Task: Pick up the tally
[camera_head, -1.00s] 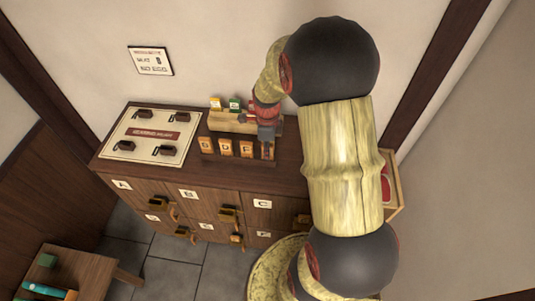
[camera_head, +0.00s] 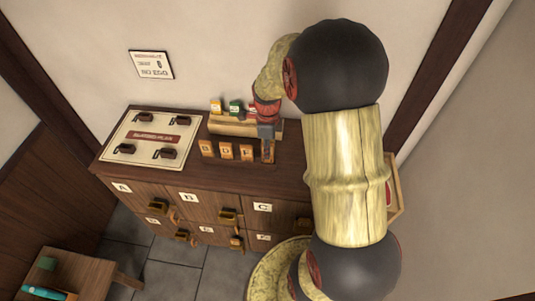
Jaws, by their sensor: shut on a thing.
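Several orange wooden tallies with dark letters stand in a row on a dark rack on top of the cabinet: a left one (camera_head: 207,149), a middle one (camera_head: 226,151) and a right one (camera_head: 246,152). Their letters are blurred; the middle one looks like D. My gripper (camera_head: 267,146) points down at the right end of this row. It is shut on a narrow orange tally (camera_head: 268,154), seen edge-on and mostly hidden by the fingers. I cannot tell whether this tally is clear of the rack.
Behind the row is a light wooden holder (camera_head: 228,127) with small coloured cards. A cream board (camera_head: 123,137) with dark pieces lies at the left. The cabinet (camera_head: 150,187) has lettered drawers with brass locks. A low table (camera_head: 85,268) stands front left.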

